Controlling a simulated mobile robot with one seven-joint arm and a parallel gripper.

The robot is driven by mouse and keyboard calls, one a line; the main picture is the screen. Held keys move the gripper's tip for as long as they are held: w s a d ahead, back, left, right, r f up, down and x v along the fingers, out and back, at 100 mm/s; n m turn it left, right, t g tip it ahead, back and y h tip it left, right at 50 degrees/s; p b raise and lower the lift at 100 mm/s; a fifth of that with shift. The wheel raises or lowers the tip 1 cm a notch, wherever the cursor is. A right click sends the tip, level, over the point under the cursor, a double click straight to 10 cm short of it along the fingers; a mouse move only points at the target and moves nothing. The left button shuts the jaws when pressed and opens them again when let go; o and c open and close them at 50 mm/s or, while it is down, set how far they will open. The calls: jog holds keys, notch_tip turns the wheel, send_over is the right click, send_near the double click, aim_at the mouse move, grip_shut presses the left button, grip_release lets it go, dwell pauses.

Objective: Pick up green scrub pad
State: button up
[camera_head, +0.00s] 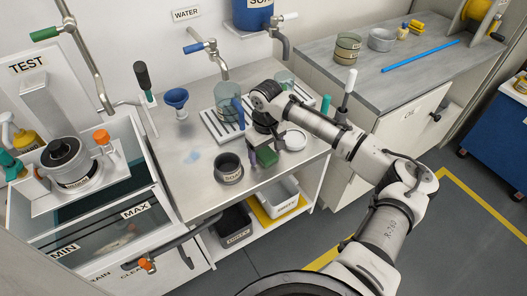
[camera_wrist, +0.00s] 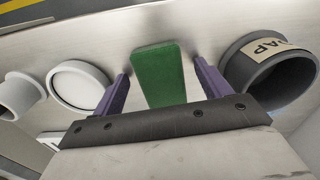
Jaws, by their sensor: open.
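The green scrub pad (camera_wrist: 158,75) is a flat rectangular block lying on the metal counter. In the wrist view it sits between the two purple fingers of my gripper (camera_wrist: 162,88), with a visible gap on each side. My gripper is open and nothing is held. In the head view the pad (camera_head: 266,157) shows at the counter's front part, just beside the purple fingers of my gripper (camera_head: 254,157). The arm hides part of the area around it. I cannot tell how high the fingertips are above the counter.
A dark soap bowl (camera_head: 229,168) stands left of the pad; it also shows at right in the wrist view (camera_wrist: 268,75). A white round dish (camera_head: 296,139) lies to the right. A drain rack (camera_head: 214,126) with a jug (camera_head: 228,101) stands behind. The counter's front edge is close.

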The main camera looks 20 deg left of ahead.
aim_at(266, 154)
jog(key=c, duration=1.1)
jog(key=shift+o, duration=0.2)
jog(key=shift+r, duration=0.15)
notch_tip(266, 154, up, 20)
jog(key=b, duration=0.3)
jog(key=o, duration=0.4)
jog(key=c, duration=0.6)
